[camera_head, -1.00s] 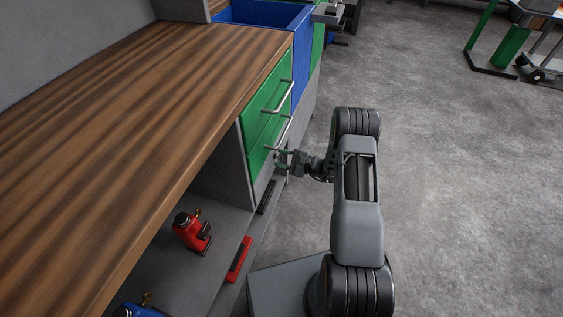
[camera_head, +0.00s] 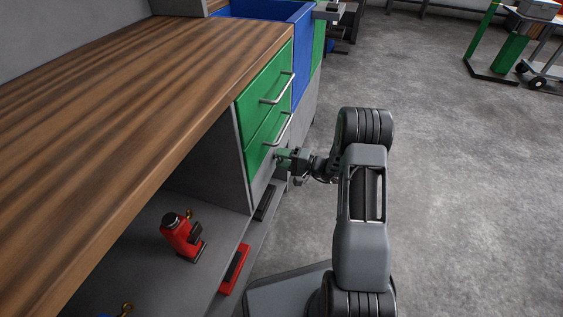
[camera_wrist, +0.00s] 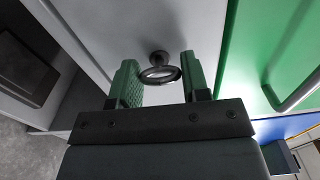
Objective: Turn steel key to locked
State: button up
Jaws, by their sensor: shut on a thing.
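The steel key (camera_wrist: 157,75) shows in the wrist view as a dark ring-shaped bow. Its stem meets a round lock fitting (camera_wrist: 160,56) on a light grey panel. My gripper (camera_wrist: 160,78) is shut on the key, with one green pad on each side of the ring. In the head view my gripper (camera_head: 280,158) is at the grey cabinet front, just below the green drawers. The key is too small to make out there, and any lock marking cannot be read.
Green drawers (camera_head: 268,100) with bar handles (camera_head: 277,88) stand just above my gripper. A wooden worktop (camera_head: 130,90) is on the left. A red jack (camera_head: 180,236) stands on the lower shelf (camera_head: 170,285).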

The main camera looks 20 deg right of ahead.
jog(key=shift+w+d+n, duration=0.1)
jog(key=shift+d+n, duration=0.05)
jog(key=shift+n, duration=0.15)
dwell(0.4)
jog(key=o, duration=0.7)
jog(key=shift+o, duration=1.1)
jog(key=p+v, duration=0.3)
jog(key=v, duration=1)
jog(key=shift+s+d, duration=0.25)
jog(key=shift+s, duration=0.05)
